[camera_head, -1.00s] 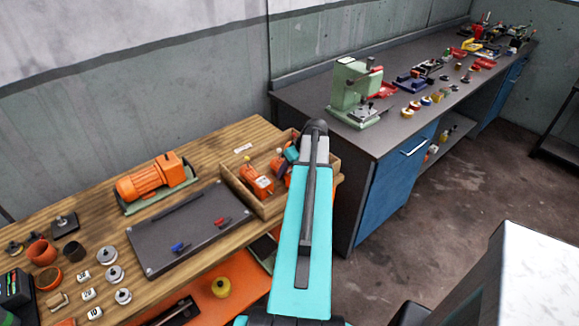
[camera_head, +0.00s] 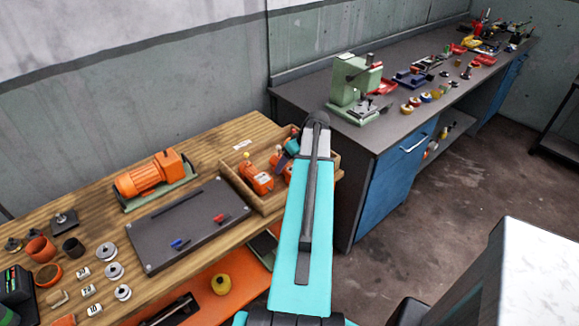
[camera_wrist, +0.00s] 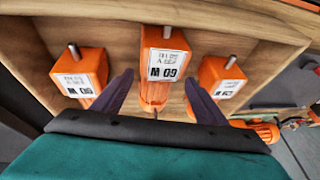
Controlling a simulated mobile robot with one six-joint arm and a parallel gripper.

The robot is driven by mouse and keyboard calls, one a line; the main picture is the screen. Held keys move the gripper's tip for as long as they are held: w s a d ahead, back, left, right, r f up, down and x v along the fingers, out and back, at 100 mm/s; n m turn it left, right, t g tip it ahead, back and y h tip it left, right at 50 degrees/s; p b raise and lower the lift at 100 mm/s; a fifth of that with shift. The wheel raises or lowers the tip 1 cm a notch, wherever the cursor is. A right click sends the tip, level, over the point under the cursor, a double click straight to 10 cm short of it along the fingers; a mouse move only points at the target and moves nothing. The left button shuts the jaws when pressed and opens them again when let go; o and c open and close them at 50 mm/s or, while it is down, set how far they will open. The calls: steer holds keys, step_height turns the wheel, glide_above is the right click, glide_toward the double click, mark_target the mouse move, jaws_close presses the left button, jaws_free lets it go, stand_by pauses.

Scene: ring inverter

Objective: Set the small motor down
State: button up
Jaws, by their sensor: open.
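Three orange motors with white labels and metal shafts sit in a wooden tray (camera_head: 262,207) on the bench. In the wrist view, the middle motor (camera_wrist: 164,42) is between the two fingers of my gripper (camera_wrist: 159,77), with gaps on both sides. My gripper is open and its dark fingers are apart. The left motor (camera_wrist: 79,75) and the right motor (camera_wrist: 222,78) stand on either side. In the head view, one motor (camera_head: 257,178) shows clearly at the tray's left; my arm hides much of the others and most of the gripper.
A large orange motor (camera_head: 150,175) on a green base and a dark plate (camera_head: 190,226) lie left of the tray. A grey workbench (camera_head: 400,133) with a green press (camera_head: 352,88) stands to the right. The tray walls are close around my gripper.

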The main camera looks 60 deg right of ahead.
steer(key=shift+b+v, duration=1)
steer(key=shift+v, duration=4.25)
steer(key=shift+r, duration=0.1)
